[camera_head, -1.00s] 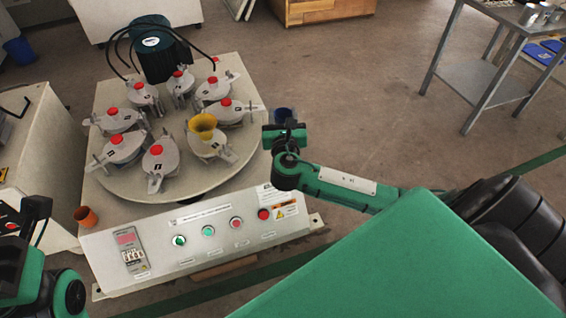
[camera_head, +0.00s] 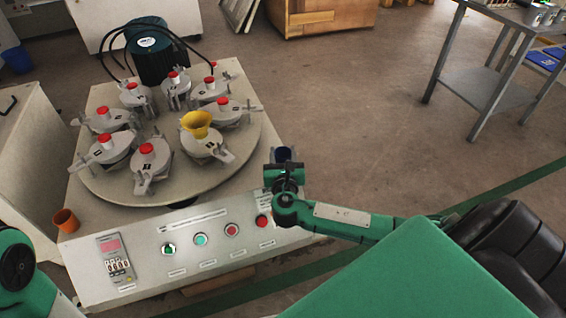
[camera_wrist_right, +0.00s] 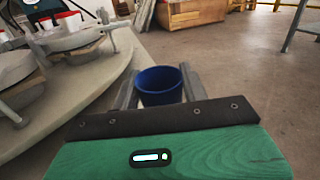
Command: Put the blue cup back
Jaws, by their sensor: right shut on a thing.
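The blue cup (camera_head: 283,154) is held upright off the machine's right edge, partly hidden by my gripper in the head view. My right gripper (camera_head: 283,168) is shut on it. In the right wrist view the blue cup (camera_wrist_right: 160,86) sits between the two grey fingers of my right gripper (camera_wrist_right: 160,92), with its open rim showing. The table below the cup is not seen; floor shows behind it. Of my left arm, only green links show at the left edge, and its gripper is out of view.
The machine has a round plate (camera_head: 178,184) with several clamped grey pots and a yellow funnel (camera_head: 197,120). An orange cup (camera_head: 66,220) stands at its front left corner. The control panel (camera_head: 205,245) faces me. A metal table (camera_head: 487,83) stands at the back right over open floor.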

